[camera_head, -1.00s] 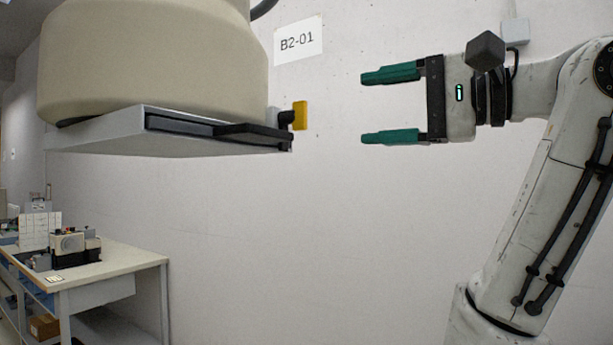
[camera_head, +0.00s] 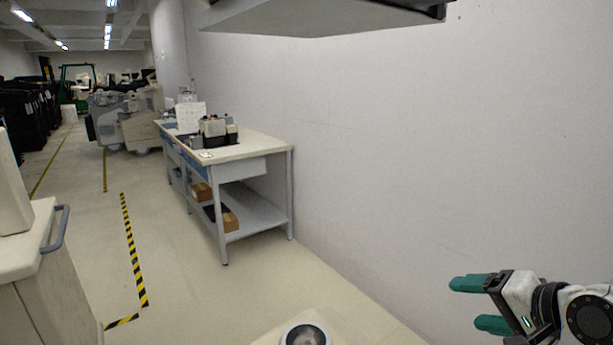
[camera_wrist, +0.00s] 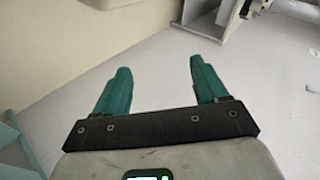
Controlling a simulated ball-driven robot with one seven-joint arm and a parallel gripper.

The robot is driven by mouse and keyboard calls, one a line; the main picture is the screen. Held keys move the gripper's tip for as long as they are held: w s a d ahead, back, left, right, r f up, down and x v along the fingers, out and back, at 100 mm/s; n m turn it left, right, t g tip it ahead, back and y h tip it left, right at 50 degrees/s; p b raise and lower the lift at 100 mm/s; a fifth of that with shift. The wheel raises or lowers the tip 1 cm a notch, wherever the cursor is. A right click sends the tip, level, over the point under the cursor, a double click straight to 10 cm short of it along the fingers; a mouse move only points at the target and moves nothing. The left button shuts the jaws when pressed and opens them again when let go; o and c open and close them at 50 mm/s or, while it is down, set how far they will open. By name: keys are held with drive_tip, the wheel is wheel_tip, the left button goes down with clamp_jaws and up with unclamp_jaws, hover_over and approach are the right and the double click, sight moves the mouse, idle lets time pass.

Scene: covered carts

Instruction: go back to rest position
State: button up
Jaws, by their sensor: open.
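My gripper (camera_head: 478,304) is at the lower right in the head view, in front of the bare wall. Its two green fingers point left and stand apart with nothing between them. In the wrist view my gripper (camera_wrist: 160,85) shows the same two green fingers, spread wide and empty, over a pale surface.
A workbench (camera_head: 262,148) with devices on top and boxes on its shelf stands left of centre against the wall (camera_head: 400,130). A grey wall-mounted shelf (camera_head: 320,20) is at the top. A cart (camera_head: 30,255) is at left. Striped tape (camera_head: 130,250) marks the open floor.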

drive_tip(key=s+a+f+n+g+h, duration=0.1)
drive_tip(key=s+f+n+g, duration=0.1)
drive_tip(key=s+f, duration=0.75)
drive_tip(key=s+f+n+g+h, duration=0.25)
drive_tip(key=s+f, duration=0.35)
drive_tip(key=f, duration=0.6)
drive_tip(key=s+f+n+g, duration=0.2)
drive_tip(key=s+f, duration=0.2)
drive_tip(key=s, duration=0.4)
drive_tip(key=s+f+n+g+h, duration=0.1)
drive_tip(key=s+f+n+g, duration=0.1)
drive_tip(key=s+f, duration=0.3)
drive_tip(key=s, duration=0.4)
drive_tip(key=shift+s+d+f, duration=0.25)
drive_tip(key=shift+s+d, duration=0.05)
